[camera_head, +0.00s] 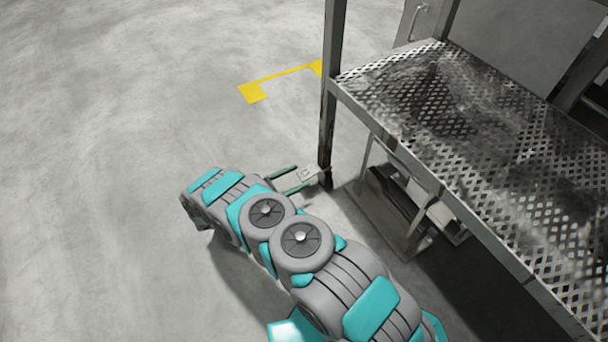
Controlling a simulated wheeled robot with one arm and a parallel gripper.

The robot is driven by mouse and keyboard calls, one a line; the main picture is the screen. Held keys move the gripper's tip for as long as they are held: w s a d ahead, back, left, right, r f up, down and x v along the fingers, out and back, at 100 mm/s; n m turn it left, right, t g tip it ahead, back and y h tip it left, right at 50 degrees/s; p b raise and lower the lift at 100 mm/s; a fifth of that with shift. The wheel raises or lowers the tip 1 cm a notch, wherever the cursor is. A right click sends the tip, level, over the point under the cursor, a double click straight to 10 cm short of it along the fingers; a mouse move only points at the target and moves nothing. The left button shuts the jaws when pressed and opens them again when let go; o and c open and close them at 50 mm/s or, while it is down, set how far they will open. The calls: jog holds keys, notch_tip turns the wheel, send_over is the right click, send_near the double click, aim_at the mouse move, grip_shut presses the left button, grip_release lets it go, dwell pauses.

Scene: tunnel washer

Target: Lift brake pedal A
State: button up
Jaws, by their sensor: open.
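A small pale grey plate (311,174), which looks like brake pedal A, juts out low at the foot of the dark corner post (325,150). My gripper (303,177) reaches toward it from the left with its two green fingers apart. The fingers appear to lie on either side of the plate's near end. I cannot tell whether they touch it or how high they are over the floor. Nothing shows gripped.
A metal rack with a worn, perforated deck (470,130) fills the right side. Under it stands a grey frame (390,205). A yellow floor marking (285,77) lies behind the post. The concrete floor (110,120) at the left is clear.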

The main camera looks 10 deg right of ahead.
aim_at(303, 175)
jog(key=shift+x, duration=1.7)
grip_shut()
